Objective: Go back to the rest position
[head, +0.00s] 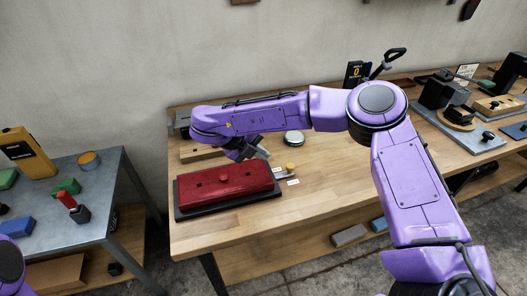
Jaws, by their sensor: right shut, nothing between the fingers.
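My purple right arm reaches in from the lower right, bends at its elbow and stretches left over the wooden workbench (330,190). My right gripper (262,153) hangs under the wrist, just behind the red block-shaped object (225,186), which sits on a black base. The gripper looks shut and empty; its fingers are small and partly hidden by the wrist. I cannot tell whether it touches anything. Only a purple piece of my left arm shows at the lower left corner; my left gripper is out of view.
A small yellow-topped part (290,168) lies right of the red block, and a round green-rimmed tin (294,138) behind it. Fixtures (450,100) crowd the bench's right end. A metal table (45,235) with coloured blocks stands left. The bench's front middle is clear.

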